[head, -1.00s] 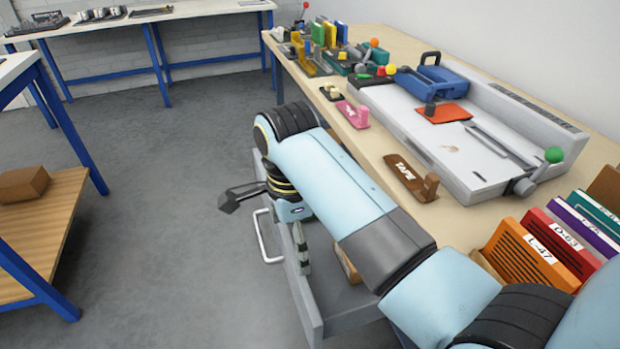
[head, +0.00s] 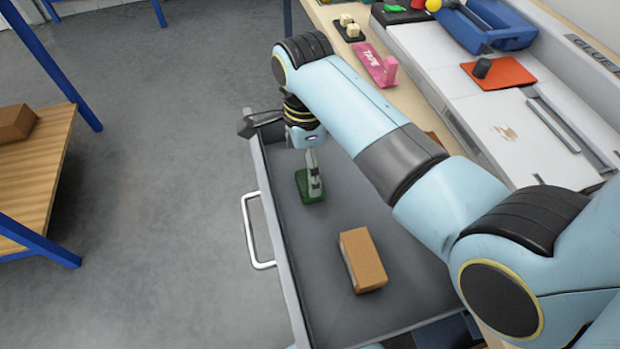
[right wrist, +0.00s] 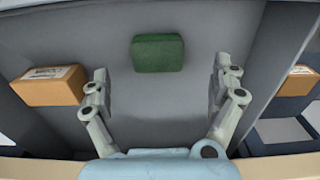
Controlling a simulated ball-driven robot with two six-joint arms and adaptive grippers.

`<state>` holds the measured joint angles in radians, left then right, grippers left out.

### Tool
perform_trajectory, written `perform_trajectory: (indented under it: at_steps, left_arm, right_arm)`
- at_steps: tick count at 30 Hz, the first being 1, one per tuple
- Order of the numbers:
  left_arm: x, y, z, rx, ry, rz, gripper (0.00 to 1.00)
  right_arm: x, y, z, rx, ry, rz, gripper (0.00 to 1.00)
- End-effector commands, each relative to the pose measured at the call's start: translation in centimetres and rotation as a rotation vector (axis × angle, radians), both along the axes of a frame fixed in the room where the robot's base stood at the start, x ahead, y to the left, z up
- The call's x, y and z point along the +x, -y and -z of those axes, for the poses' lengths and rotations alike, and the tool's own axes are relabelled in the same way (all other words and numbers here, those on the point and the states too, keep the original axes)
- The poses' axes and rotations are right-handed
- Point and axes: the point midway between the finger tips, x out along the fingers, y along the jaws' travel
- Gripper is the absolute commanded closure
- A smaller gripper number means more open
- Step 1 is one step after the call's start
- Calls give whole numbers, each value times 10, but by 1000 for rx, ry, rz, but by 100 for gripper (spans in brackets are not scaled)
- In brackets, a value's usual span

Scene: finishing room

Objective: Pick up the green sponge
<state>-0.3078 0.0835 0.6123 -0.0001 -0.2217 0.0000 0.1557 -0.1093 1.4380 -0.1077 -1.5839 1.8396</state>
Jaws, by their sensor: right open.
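The green sponge (head: 302,187) lies on the grey floor of an open drawer (head: 318,290). My right gripper (head: 314,176) points down over it and hides part of it in the head view. In the right wrist view the sponge (right wrist: 158,53) shows whole, ahead of the open fingers (right wrist: 160,76) and between their lines. No finger visibly touches it there, and the jaws hold nothing. My left gripper is not in view.
A brown box (head: 366,258) lies in the drawer nearer to me; a brown box (right wrist: 48,86) shows left of the fingers in the wrist view.

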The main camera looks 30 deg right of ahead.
Motion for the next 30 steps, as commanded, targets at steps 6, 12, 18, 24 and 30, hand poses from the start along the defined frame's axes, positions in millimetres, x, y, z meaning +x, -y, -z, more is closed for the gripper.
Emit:
perform_trajectory:
  at_steps: [6, 12, 18, 24, 30]
  left_arm:
    - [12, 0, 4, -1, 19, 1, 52]
    - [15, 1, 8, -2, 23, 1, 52]
    - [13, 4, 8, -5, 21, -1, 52]
    - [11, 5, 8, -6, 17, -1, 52]
    - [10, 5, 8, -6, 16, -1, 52]
  right_arm:
    - [-3, -1, 30, 0, -3, 0, 6]
    - [-3, -1, 52, -1, -1, 1, 6]
    - [-3, -1, 52, 0, 1, 1, 6]
    - [-3, -2, 52, 0, 0, 1, 28]
    - [-3, -2, 52, 0, 0, 1, 45]
